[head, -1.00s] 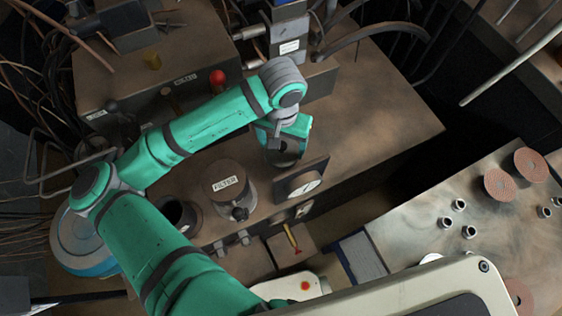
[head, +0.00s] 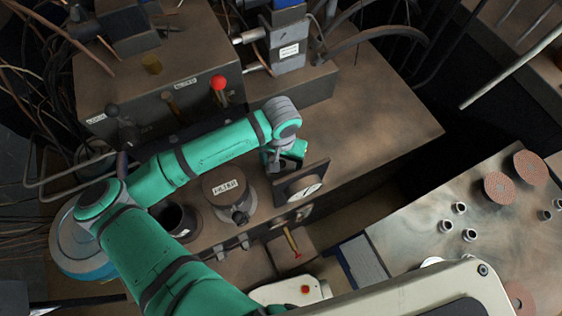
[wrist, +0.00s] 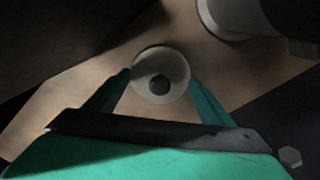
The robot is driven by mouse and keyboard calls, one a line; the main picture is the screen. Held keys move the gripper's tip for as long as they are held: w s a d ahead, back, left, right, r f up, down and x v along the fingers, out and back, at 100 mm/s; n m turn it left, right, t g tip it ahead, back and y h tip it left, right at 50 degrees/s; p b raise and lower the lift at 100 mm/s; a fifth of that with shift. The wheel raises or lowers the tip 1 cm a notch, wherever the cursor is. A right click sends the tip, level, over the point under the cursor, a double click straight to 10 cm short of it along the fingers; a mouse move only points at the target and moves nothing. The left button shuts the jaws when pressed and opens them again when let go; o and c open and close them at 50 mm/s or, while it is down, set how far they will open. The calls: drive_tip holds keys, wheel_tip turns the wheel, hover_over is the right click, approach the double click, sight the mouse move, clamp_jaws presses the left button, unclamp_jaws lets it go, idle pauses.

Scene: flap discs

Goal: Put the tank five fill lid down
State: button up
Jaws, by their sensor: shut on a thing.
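My gripper (head: 288,157) is over the bench top, just behind the square gauge plate. In the head view the lid is hidden by the gripper and the gauge plate. Whether the lid touches the surface below cannot be told. An open, dark-mouthed cylinder (head: 178,219) stands at the left by my arm.
The gauge plate (head: 301,186) stands close in front of my gripper. A lidded cylinder labelled filter (head: 225,189) is to its left. A red-knobbed lever (head: 219,83) rises behind. The bench top (head: 375,125) to the right is clear. Discs lie on the right table (head: 410,215).

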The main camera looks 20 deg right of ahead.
sight(282, 163)
drive_tip(key=shift+d+f, duration=0.1)
drive_tip(key=shift+f, duration=0.05)
drive_tip(key=o, duration=1.1)
wheel_tip(282, 163, up, 12)
idle(0.3)
